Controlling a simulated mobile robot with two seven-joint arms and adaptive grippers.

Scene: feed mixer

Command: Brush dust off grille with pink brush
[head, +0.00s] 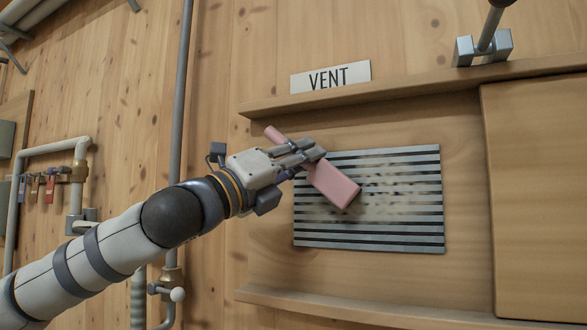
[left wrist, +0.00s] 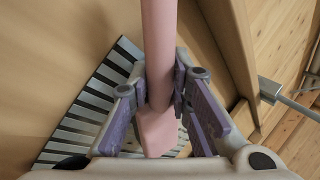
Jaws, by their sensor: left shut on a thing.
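My left gripper (head: 306,158) is shut on the pink brush (head: 334,185). In the left wrist view the gripper's purple-lined fingers (left wrist: 168,92) close around the brush's pink handle (left wrist: 159,40). The brush's wide pink head lies over the left part of the grille (head: 420,222). I cannot tell whether it touches the slats. The grille has grey slats with dark gaps. Tan dust (head: 395,183) is smeared over its middle and upper part. The grille also shows in the left wrist view (left wrist: 75,130). My right gripper is not in view.
A white VENT sign (head: 331,77) stands on a wooden ledge (head: 420,90) above the grille. A lower ledge (head: 370,309) runs below it. A raised wooden panel (head: 540,200) is at the right. A vertical grey pipe (head: 180,90) and valve (head: 167,291) are at the left.

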